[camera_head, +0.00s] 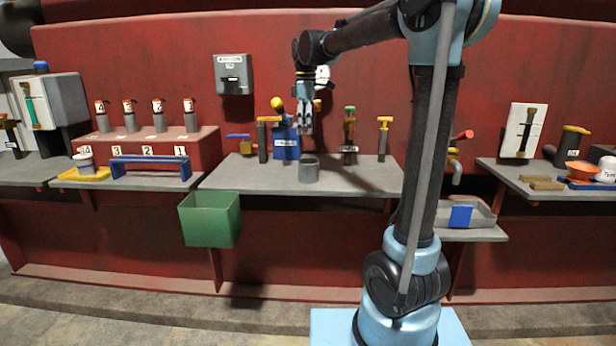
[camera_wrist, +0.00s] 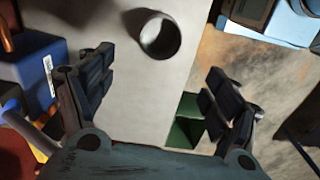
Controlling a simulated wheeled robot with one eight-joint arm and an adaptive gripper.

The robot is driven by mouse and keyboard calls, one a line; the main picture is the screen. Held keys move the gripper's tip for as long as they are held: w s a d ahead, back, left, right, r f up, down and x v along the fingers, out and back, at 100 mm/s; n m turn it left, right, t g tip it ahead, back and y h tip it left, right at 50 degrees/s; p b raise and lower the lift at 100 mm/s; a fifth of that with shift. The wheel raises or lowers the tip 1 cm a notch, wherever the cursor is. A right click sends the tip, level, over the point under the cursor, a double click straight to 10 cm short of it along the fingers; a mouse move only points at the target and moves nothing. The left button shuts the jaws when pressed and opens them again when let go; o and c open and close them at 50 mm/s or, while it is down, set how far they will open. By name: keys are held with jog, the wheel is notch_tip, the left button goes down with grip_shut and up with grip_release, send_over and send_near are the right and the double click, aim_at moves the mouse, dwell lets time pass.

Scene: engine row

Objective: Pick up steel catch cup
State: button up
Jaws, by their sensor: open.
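The steel catch cup (camera_head: 309,170) is a small grey cylinder standing upright on the middle grey shelf (camera_head: 350,183), near its front edge. In the wrist view the cup (camera_wrist: 160,36) is seen from above with its round open mouth, beyond the fingers and toward the top. My gripper (camera_head: 305,128) hangs above the shelf, over and slightly behind the cup in the head view. In the wrist view its two fingers (camera_wrist: 152,98) are spread wide with nothing between them. The cup is apart from both fingers.
A blue block (camera_head: 286,143) with a yellow-topped handle stands behind the cup. Upright valves with green (camera_head: 349,130) and yellow (camera_head: 383,137) handles stand to the right. A green bin (camera_head: 210,219) hangs below the shelf's front left. The shelf around the cup is clear.

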aim_at(308, 166)
notch_tip(308, 166, down, 10)
jog(key=shift+r, duration=0.15)
jog(key=shift+d+f, duration=0.2)
jog(key=shift+f, duration=1.15)
jog(key=shift+d+f, duration=0.2)
jog(key=shift+f, duration=1.1)
jog(key=c, duration=1.1)
